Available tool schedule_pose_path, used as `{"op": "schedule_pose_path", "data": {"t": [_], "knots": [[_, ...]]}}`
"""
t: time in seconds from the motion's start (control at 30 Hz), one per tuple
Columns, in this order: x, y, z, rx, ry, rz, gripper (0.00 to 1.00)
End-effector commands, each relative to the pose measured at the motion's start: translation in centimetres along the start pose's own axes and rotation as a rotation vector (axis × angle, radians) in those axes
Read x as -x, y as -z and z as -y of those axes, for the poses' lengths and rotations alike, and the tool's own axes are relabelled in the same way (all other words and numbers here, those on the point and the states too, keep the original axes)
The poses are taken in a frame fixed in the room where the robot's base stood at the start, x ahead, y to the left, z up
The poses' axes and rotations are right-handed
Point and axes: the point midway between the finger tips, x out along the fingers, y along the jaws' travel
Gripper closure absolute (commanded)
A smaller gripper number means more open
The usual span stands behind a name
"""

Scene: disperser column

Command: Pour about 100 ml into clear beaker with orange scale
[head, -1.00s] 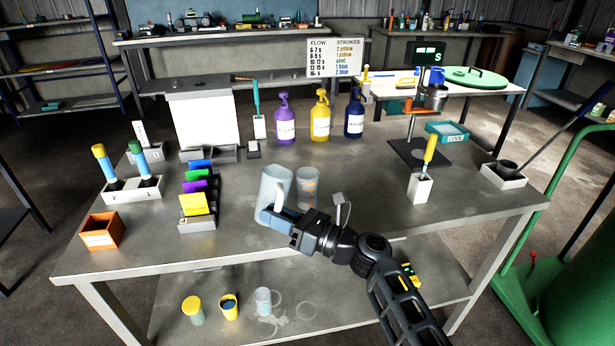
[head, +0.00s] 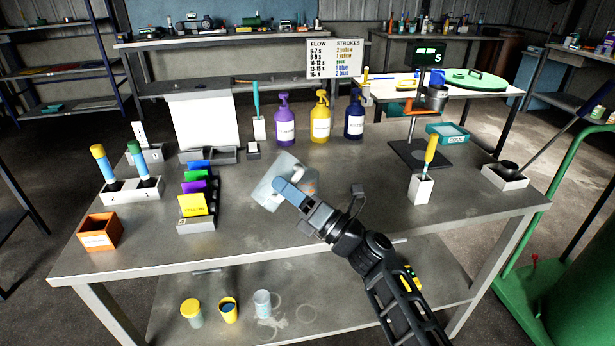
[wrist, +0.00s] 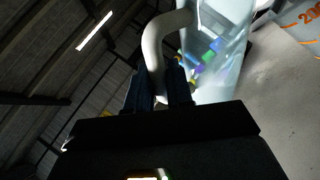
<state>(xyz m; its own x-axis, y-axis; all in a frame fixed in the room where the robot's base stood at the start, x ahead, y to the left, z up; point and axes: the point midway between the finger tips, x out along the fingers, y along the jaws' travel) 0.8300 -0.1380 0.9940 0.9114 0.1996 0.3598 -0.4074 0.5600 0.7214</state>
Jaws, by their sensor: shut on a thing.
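My gripper (head: 303,203) is shut on the handle of a translucent pale pitcher (head: 270,187). The pitcher is lifted and tilted to the right, its mouth toward the clear beaker. In the wrist view the pitcher's curved handle (wrist: 157,50) is between my fingers and its clear body (wrist: 215,50) is beside it. The clear beaker with orange scale (head: 312,184) stands behind the pitcher and is mostly hidden in the head view. Its orange marks show at the upper right of the wrist view (wrist: 305,22). I cannot see any stream or the liquid level.
Purple (head: 285,125), yellow (head: 320,120) and blue (head: 354,118) pump bottles stand behind. Coloured cards (head: 194,204) stand at left. A white holder with a yellow-handled tool (head: 421,189) stands at right. The table front (head: 250,240) is clear.

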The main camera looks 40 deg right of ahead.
Motion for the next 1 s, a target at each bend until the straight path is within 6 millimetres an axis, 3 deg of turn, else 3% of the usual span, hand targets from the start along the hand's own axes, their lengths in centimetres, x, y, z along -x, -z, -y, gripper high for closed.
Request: {"op": "schedule_pose_path", "data": {"t": [1.0], "knots": [[-0.6, -1.9, -1.1, -0.202, -0.007, 0.102, 1.00]]}}
